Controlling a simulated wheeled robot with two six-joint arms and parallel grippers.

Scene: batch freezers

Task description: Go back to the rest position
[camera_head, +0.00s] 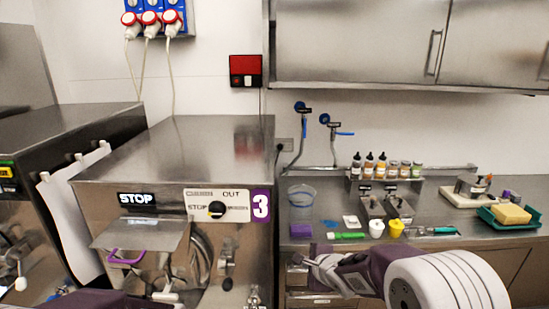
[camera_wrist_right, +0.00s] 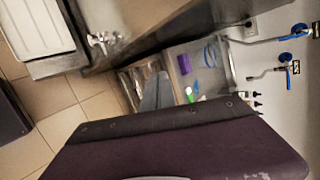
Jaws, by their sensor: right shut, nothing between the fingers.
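My right arm comes in from the lower right in the head view. Its right gripper (camera_head: 308,264) is shut and empty, low in front of the cabinet beneath the counter. In the right wrist view a grey finger (camera_wrist_right: 157,92) shows beyond my dark purple link, which hides much of the picture. Part of my left arm shows at the bottom left of the head view.
The steel counter (camera_head: 440,238) on the right bears a purple block (camera_head: 301,231), yellow cup (camera_head: 396,228), several bottles and a green tray (camera_head: 492,219) with a sponge (camera_head: 511,214). Another freezer (camera_head: 62,135) stands at left. Tiled floor (camera_wrist_right: 62,132) shows free in the wrist view.

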